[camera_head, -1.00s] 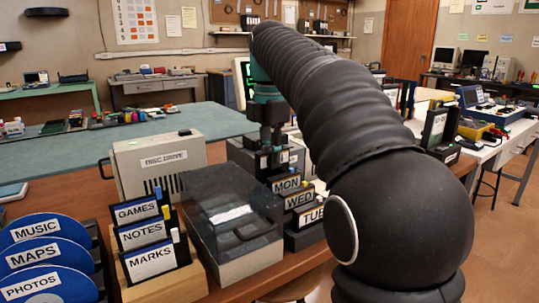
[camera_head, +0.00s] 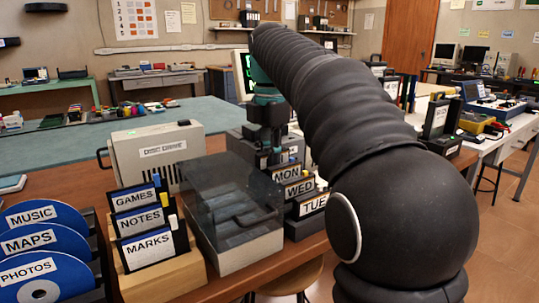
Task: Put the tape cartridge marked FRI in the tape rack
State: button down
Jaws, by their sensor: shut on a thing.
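My gripper (camera_head: 268,152) points down at the back end of the row of tape cartridges, small and partly hidden by my own arm. It is shut on a dark object, whose label I cannot read; no FRI marking shows. In front of it, cartridges labelled MON (camera_head: 287,173), WED (camera_head: 300,188) and TUE (camera_head: 313,204) stand stepped in a dark tape rack (camera_head: 304,229). My arm covers the right side of this row. I cannot tell whether the held object touches the rack.
A clear-lidded box (camera_head: 232,215) stands just left of the rack. A disc drive (camera_head: 160,165) stands behind a wooden holder (camera_head: 165,284) with GAMES, NOTES and MARKS disks. Blue discs (camera_head: 40,278) stand at the far left. A green table (camera_head: 95,150) lies beyond.

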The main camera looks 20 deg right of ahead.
dwell(0.3)
jog(key=c, duration=1.1)
grip_release()
jog(key=shift+o, duration=0.2)
jog(key=shift+r+p, duration=1)
jog(key=shift+r, duration=3)
